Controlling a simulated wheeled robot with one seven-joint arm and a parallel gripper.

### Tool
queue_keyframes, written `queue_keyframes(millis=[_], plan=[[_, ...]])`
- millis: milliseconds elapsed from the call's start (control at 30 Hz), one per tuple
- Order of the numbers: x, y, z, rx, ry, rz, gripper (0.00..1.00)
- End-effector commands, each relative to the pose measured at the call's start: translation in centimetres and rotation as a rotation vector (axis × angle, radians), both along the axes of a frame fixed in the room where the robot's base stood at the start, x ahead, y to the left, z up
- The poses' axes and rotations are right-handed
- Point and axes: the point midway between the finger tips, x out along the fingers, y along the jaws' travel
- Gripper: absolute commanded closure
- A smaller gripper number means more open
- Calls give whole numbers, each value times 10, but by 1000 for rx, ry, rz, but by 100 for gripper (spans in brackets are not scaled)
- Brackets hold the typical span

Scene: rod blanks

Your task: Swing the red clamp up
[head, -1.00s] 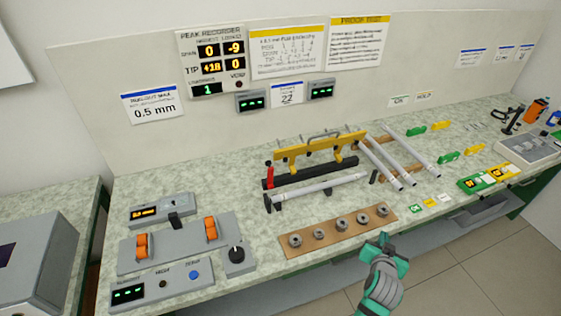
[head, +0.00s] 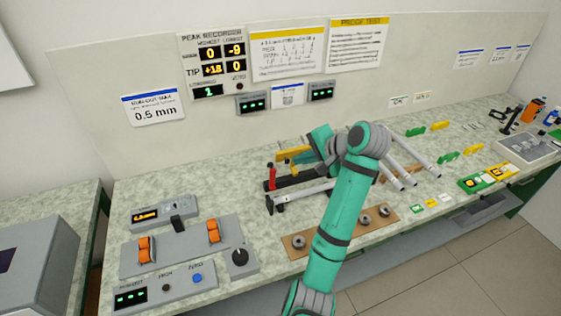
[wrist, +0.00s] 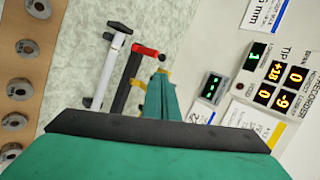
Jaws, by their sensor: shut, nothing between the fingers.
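The red clamp (head: 271,178) is a small red lever at the left end of a black bar (head: 291,181); it looks upright in the head view. In the wrist view the red clamp (wrist: 146,50) sits at the bar's upper end, with a dark tip. My gripper (wrist: 160,76) is shut and empty. It is beyond the bar, near the yellow frame, apart from the clamp as far as I can tell. In the head view my arm and wrist hide much of the yellow frame (head: 289,153) and part of the bar.
A white rod (head: 300,196) lies in front of the black bar on dark supports. A brown strip (head: 290,245) with several metal rings is nearer the front edge. More rods (head: 415,152) lie to the right. A grey switch panel (head: 180,250) stands left, with bare bench between.

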Motion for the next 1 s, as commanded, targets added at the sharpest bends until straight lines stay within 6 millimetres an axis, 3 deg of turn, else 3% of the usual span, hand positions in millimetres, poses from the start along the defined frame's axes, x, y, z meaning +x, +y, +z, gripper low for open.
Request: queue_keyframes(millis=[600,1000], plan=[[59,50,-69,-1,1,1,100],[81,68,-84,-2,-1,1,100]])
